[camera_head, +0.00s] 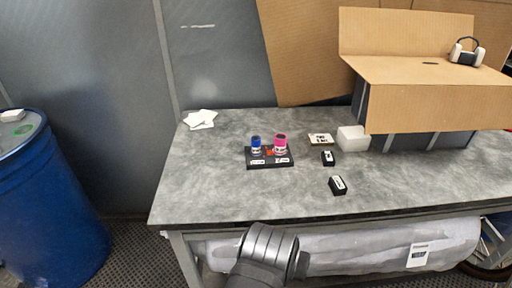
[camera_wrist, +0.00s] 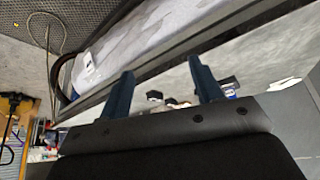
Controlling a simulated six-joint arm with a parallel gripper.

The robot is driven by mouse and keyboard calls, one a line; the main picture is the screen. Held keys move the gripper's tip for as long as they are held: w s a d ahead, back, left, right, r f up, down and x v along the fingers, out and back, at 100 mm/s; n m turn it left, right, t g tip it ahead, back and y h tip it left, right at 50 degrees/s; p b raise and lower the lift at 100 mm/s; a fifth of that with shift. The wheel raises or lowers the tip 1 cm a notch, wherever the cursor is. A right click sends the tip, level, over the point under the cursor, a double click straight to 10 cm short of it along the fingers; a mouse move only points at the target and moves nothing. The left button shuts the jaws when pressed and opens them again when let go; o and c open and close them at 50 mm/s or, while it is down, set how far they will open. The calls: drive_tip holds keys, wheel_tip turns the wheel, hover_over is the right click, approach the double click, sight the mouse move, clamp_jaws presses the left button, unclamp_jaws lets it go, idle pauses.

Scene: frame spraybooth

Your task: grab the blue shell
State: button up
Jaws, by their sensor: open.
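The blue shell (camera_head: 256,142) is a small upright blue cylinder with a pale lower part. It stands in the left place of a black labelled holder (camera_head: 270,164) on the grey table. A pink shell (camera_head: 281,140) stands beside it on the right. In the wrist view my gripper (camera_wrist: 160,68) is open, with two dark blue fingers apart and nothing between their tips. The fingers do not show in the head view; part of my arm shows below the table's front edge. I cannot pick out the blue shell surely in the wrist view.
Two small black blocks (camera_head: 338,186) (camera_head: 328,158), a beige labelled piece (camera_head: 320,139) and a white block (camera_head: 353,138) lie right of the holder. White papers (camera_head: 201,119) lie back left. A cardboard-topped shelf (camera_head: 430,90) fills the back right. The front left tabletop (camera_head: 205,195) is clear.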

drive_tip(key=w+d+r+m+g, duration=0.2)
drive_tip(key=w+d+r+m, duration=0.2)
drive_tip(key=w+m, duration=0.3)
wheel_tip(320, 180, up, 2)
drive_tip(key=n+t, duration=0.1)
drive_tip(key=n, duration=0.7)
hover_over(257, 144)
drive_tip(key=s+a, duration=0.2)
drive_tip(key=s, duration=0.2)
drive_tip(key=shift+y, duration=0.4)
drive_tip(key=x, duration=1.1)
drive_tip(key=shift+w+a, duration=0.1)
drive_tip(key=shift+w, duration=0.15)
drive_tip(key=shift+x, duration=2.75)
drive_tip(key=shift+w+r, duration=0.1)
drive_tip(key=shift+w, duration=0.1)
